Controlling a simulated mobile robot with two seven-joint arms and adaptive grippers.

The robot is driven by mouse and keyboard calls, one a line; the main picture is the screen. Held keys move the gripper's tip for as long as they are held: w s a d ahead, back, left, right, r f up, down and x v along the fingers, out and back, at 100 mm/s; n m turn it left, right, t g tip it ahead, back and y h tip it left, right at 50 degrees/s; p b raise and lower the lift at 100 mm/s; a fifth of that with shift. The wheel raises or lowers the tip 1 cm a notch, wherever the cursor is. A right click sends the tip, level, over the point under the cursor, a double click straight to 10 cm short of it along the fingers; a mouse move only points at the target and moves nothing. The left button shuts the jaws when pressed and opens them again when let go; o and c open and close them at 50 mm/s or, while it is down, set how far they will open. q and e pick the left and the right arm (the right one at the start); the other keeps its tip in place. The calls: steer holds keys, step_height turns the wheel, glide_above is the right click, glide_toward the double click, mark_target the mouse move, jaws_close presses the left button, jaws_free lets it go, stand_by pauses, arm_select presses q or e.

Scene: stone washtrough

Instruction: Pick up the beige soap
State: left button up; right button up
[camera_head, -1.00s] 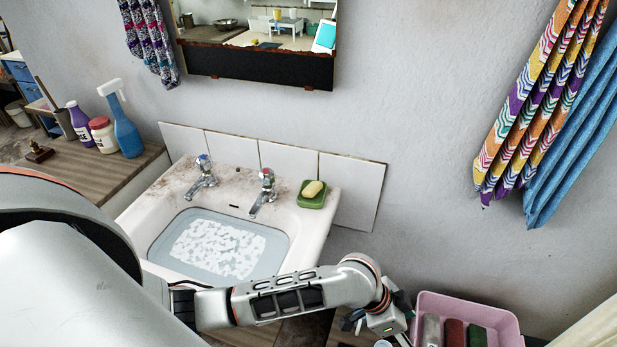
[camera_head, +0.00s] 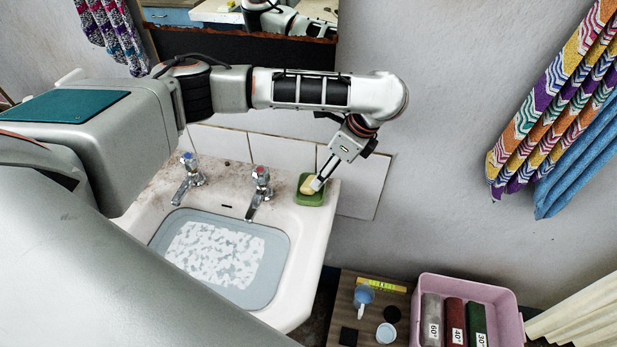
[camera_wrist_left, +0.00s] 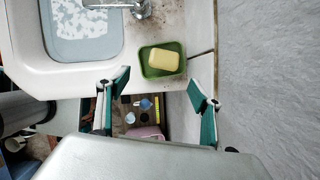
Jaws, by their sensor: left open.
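The beige soap (camera_head: 308,184) lies in a green soap dish (camera_head: 309,199) on the back right corner of the white sink. My left gripper (camera_head: 320,182) is above the dish and partly covers the soap in the head view. In the left wrist view the soap (camera_wrist_left: 163,59) sits whole in the dish (camera_wrist_left: 149,73). My left gripper (camera_wrist_left: 158,92) is open there, its green-padded fingers apart and nothing between them. The soap appears just beyond the fingertips. My right gripper is not in view.
Two taps (camera_head: 259,190) stand on the sink's back ledge, left of the dish. A tiled splashback (camera_head: 357,187) and wall are close behind. Below right, a pink bin (camera_head: 510,318) with several rolls stands beside small items on a wooden surface.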

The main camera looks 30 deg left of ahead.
mark_target(305, 189)
arm_select(q)
steer(key=shift+x, duration=1.15)
steer(key=shift+w+x, duration=0.2)
steer(key=shift+x, duration=1.15)
steer(key=shift+w+x, duration=0.2)
steer(key=shift+x, duration=1.15)
steer(key=shift+a, duration=0.15)
steer(key=c, duration=1.3)
steer(key=shift+r, duration=0.15)
